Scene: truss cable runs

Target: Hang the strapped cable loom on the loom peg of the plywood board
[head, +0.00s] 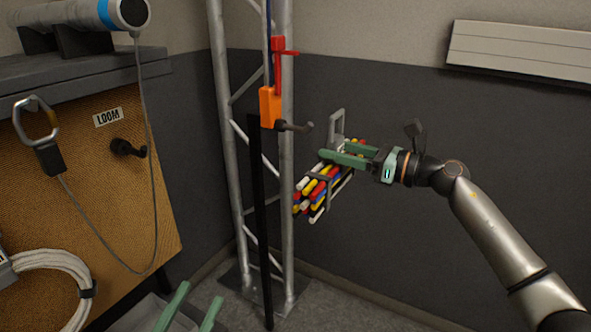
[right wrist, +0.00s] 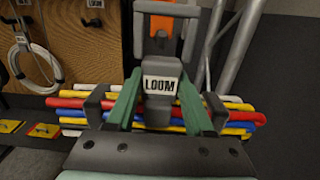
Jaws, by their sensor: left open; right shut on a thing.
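The cable loom (head: 312,205) is a bundle of red, yellow, blue and white cables held by dark straps, with a grey hanger on top. My right gripper (head: 345,157) is shut on the hanger and holds the loom in the air, just right of the truss. In the right wrist view the loom (right wrist: 75,103) spans behind the green fingers (right wrist: 158,105), its LOOM tag between them. The black loom peg (head: 128,147) sticks out of the plywood board (head: 90,180) under a LOOM label, empty, well left of the loom. My left gripper (head: 190,308) is open and empty at the bottom edge.
The metal truss (head: 282,170) stands between loom and board, with an orange clamp (head: 270,106) and its dark hook facing the loom. A cable with a carabiner (head: 38,120) loops across the board near the peg. A white cable coil (head: 50,262) hangs lower left.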

